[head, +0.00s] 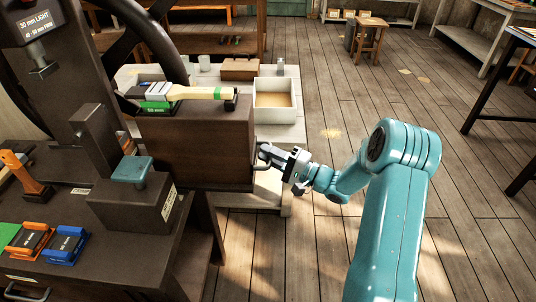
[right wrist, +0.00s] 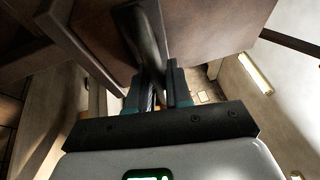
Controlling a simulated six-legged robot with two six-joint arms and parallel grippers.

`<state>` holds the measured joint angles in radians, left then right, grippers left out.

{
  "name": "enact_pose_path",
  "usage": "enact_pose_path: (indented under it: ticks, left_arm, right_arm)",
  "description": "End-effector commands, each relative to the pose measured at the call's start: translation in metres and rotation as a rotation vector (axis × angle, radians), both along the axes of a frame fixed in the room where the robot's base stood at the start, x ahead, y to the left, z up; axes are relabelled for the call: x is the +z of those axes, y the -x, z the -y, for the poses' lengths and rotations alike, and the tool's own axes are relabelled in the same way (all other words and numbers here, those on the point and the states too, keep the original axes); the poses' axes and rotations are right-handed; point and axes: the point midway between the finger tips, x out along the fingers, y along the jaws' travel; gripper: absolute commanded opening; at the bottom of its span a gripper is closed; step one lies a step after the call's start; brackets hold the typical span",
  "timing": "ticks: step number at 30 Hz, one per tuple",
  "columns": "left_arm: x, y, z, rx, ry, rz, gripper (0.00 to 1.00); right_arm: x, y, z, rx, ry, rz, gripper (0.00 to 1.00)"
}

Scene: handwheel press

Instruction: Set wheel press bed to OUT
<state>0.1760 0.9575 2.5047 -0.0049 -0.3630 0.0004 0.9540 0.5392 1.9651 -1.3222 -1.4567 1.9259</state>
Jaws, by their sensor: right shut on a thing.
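The press bed (head: 200,145) is a dark brown block that juts out to the right from the wheel press in the head view. A handle (head: 260,166) is on its right end face. My right gripper (head: 268,155) is at that end, shut on the handle. In the right wrist view the fingers (right wrist: 155,85) close around the dark bar of the handle (right wrist: 148,35), with the bed's brown face (right wrist: 215,30) close behind. On top of the bed lie a green block marked 50 mm (head: 158,106) and a wooden-handled tool (head: 200,92). My left gripper is not in view.
A dark handwheel (head: 165,45) rises at upper left. Orange (head: 32,240) and blue (head: 66,245) holders lie at lower left. A white tray (head: 274,109) sits behind the bed.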

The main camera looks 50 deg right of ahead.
Motion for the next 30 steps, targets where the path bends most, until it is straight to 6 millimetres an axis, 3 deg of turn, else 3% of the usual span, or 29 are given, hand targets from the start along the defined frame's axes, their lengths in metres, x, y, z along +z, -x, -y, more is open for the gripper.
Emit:
enact_pose_path:
  ticks: [2,3,5,17,20,30]
  left_arm:
    - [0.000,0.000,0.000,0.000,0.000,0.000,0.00]
    - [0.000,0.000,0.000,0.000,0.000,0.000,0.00]
    - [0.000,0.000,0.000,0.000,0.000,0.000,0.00]
    - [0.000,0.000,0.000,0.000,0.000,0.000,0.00]
    - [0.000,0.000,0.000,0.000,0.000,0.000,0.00]
    - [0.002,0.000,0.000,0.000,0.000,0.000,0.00]
  right_arm:
    - [-0.001,0.002,0.003,-0.006,0.000,-0.001,0.00]
    - [-0.001,0.002,0.003,-0.006,0.000,-0.001,0.22]
    - [-0.001,0.002,0.003,-0.006,0.000,-0.001,0.40]
    - [-0.002,0.009,0.006,-0.008,0.000,-0.003,0.40]
    - [-0.005,0.026,0.011,-0.010,-0.001,-0.003,0.40]
    - [-0.020,0.110,0.037,-0.012,-0.001,-0.004,0.40]
